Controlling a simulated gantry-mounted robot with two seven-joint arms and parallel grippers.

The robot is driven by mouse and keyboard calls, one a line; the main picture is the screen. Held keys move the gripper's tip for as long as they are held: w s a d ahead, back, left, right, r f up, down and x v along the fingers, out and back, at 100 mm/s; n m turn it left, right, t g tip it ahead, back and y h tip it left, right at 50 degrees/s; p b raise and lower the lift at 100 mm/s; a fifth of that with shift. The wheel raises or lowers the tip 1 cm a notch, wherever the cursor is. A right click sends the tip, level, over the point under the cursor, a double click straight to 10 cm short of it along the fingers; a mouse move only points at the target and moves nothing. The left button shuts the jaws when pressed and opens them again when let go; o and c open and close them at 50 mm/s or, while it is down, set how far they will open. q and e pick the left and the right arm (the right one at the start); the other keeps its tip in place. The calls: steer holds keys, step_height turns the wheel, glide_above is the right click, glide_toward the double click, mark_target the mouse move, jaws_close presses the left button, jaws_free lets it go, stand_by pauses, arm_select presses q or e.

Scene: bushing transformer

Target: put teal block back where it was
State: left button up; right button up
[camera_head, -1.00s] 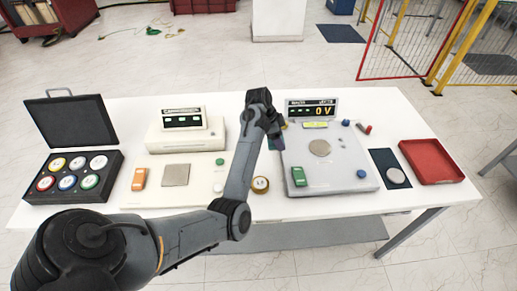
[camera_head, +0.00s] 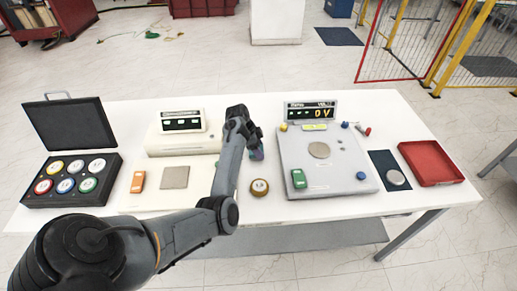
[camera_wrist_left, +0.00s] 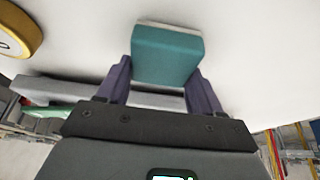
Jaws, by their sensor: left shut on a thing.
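The teal block (camera_wrist_left: 165,55) sits between the two purple fingers of my left gripper (camera_head: 256,150), which is shut on it. In the wrist view the block has a paler far face and stands out against the white table top. In the head view the gripper is over the gap between the cream device on the left and the grey device on the right, and the block is mostly hidden by the gripper. Whether the block touches the table is unclear. My right gripper is not in view.
A tape roll (camera_head: 260,187) lies in front of the gripper. The grey device (camera_head: 335,180) is close on the right, the cream device (camera_head: 180,143) on the left. A black case (camera_head: 70,190) with round pieces is far left; a red tray (camera_head: 430,163) is far right.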

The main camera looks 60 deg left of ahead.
arm_select(q)
steer(key=shift+f, duration=0.3)
steer(key=o, duration=0.9)
steer(key=shift+o, duration=0.2)
steer(key=shift+r, duration=0.1)
steer(key=shift+s+a+r, duration=0.1)
steer(key=shift+s+r, duration=0.05)
steer(key=shift+r, duration=0.4)
steer(key=v, duration=1.1)
steer(key=shift+p, duration=0.35)
